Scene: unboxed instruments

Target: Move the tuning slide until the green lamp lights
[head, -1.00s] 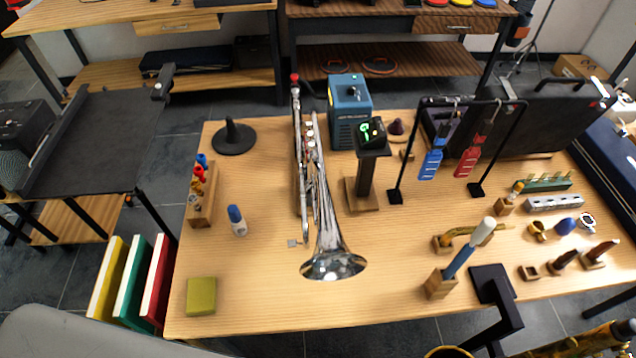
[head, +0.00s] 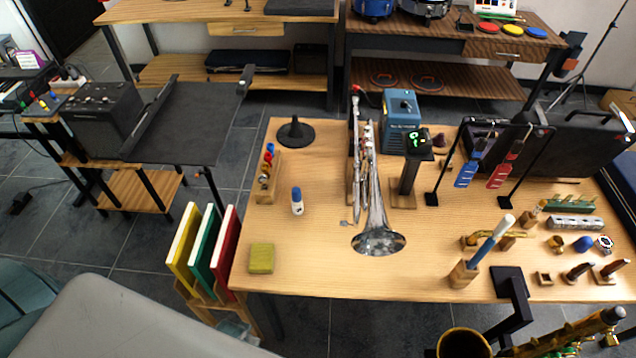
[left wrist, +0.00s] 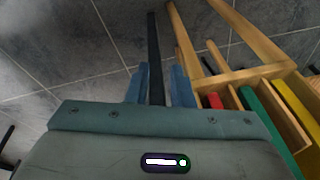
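A silver trumpet (head: 372,205) stands lengthwise on the wooden table, its bell toward me. Its tuning slide is too small to make out. A small dark tuner (head: 416,141) sits on a black post right of the trumpet and shows green marks. I cannot tell whether a separate green lamp is lit. My left gripper (left wrist: 158,84) has its two blue fingers apart, with nothing held between them. A dark table leg shows beyond the gap. It is low, in front of the table and beside the book rack, away from the trumpet. My right gripper is not in view.
A rack of yellow, green and red books (head: 205,252) stands at the table's left front corner. A blue box (head: 402,118), a white bottle (head: 297,203) and a green block (head: 261,258) are near the trumpet. A hanging-tag stand (head: 487,160) is to the right.

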